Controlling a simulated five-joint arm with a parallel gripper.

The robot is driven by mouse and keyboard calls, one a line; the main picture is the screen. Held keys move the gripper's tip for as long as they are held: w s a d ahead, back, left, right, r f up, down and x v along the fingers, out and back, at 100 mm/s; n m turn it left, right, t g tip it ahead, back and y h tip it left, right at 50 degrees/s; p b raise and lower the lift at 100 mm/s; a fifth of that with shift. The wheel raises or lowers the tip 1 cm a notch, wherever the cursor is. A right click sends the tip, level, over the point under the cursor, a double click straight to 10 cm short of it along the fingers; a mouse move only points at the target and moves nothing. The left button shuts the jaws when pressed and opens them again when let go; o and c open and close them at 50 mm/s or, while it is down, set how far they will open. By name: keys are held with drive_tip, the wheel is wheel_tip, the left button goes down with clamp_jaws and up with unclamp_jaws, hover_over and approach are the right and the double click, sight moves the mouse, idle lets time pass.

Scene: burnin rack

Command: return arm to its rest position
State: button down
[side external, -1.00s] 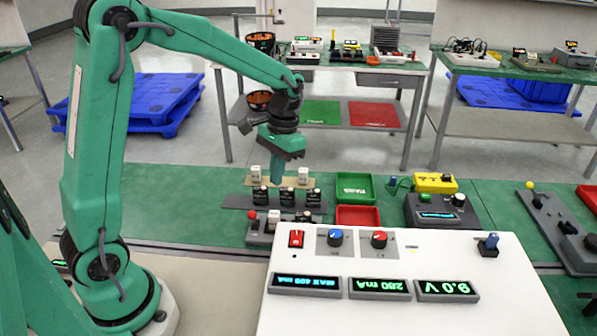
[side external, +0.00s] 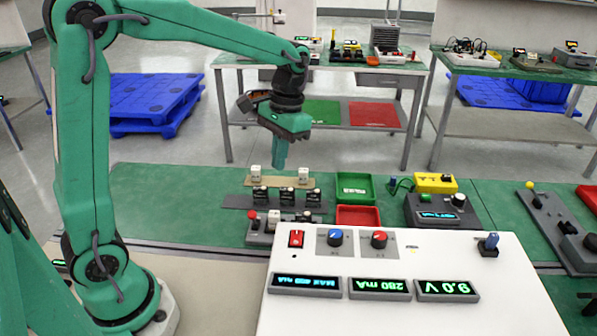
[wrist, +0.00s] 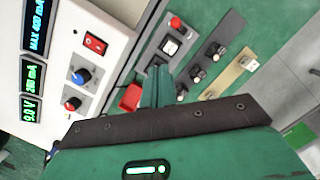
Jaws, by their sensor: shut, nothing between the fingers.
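My gripper (side external: 279,154) is in the side external view, raised above the rack strips on the green bench, its fingers pointing down. The fingers look closed together, with nothing held. In the wrist view my gripper (wrist: 157,84) shows as a narrow green finger pair reaching toward the rack. Below it stand a tan strip (side external: 279,182) with two white blocks, a dark strip (side external: 235,201) with several black modules, and a grey base with a red button (side external: 253,215). The gripper is apart from all of them.
A white power console (side external: 400,315) with lit displays fills the front. A green tray (side external: 355,188) and a red tray (side external: 357,216) lie right of the rack. A grey device (side external: 440,212) stands farther right. Bench left of the rack is clear.

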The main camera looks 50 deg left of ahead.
drive_tip(key=s+r+t, duration=0.2)
drive_tip(key=s+t, duration=0.2)
drive_tip(key=s, duration=0.3)
drive_tip(key=s+r+t, duration=0.2)
drive_tip(key=s+t, duration=0.1)
drive_tip(key=s, duration=0.5)
drive_tip(key=shift+d+r+t, duration=0.25)
drive_tip(key=shift+d+t, duration=0.15)
drive_tip(key=shift+d, duration=0.05)
